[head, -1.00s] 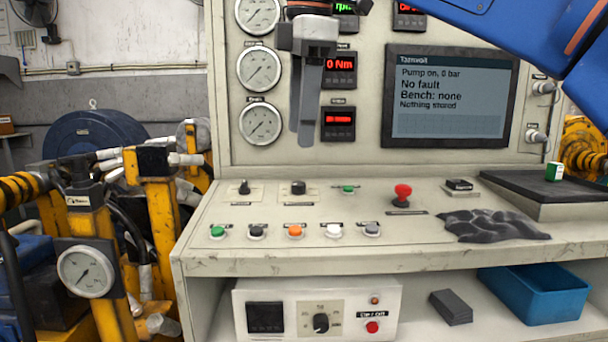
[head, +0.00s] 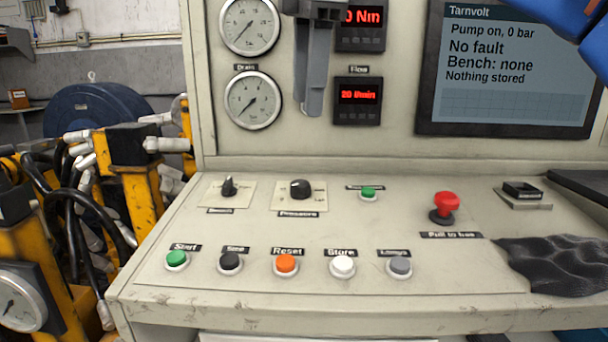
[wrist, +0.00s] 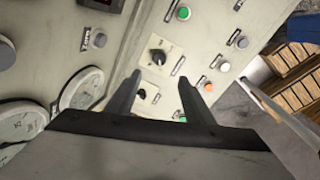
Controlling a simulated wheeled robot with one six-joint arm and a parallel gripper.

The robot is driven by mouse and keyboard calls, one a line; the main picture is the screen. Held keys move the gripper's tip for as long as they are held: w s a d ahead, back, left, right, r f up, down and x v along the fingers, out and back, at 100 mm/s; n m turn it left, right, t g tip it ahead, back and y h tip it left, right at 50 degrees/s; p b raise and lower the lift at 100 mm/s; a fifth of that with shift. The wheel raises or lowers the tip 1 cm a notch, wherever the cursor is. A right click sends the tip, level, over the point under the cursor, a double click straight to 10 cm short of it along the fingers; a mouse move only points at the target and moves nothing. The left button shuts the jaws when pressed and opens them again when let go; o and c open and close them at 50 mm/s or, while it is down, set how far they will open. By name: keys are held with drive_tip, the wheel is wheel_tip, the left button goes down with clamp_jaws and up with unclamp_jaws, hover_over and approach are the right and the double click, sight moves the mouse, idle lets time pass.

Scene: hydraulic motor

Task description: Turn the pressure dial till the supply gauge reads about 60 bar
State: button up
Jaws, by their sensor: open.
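The pressure dial (head: 300,189) is a black knob on a cream plate labelled Pressure, on the sloping desk. It also shows in the wrist view (wrist: 158,57), beyond my fingertips and apart from them. My gripper (head: 312,112) hangs in front of the upright panel, above the dial. In the wrist view my gripper (wrist: 160,76) has its two fingers spread, with nothing between them. Two round gauges show at the left of the panel, an upper one (head: 249,26) and the Drain-side lower one (head: 253,100). The supply gauge cannot be told in this view. The screen (head: 515,68) reads "Pump on, 0 bar" and "No fault".
The bench knob (head: 229,187) sits just left of the dial. A green button (head: 368,193) and a red mushroom button (head: 446,206) stand to its right. Several buttons, including orange Reset (head: 286,264), line the front. A dark cloth (head: 560,265) lies at the right.

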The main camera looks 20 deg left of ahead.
sight(302, 183)
drive_tip(key=x, duration=1.6)
drive_tip(key=shift+s+d, duration=0.1)
drive_tip(key=shift+d, duration=0.05)
drive_tip(key=shift+c, duration=0.5)
drive_tip(key=c, duration=0.9)
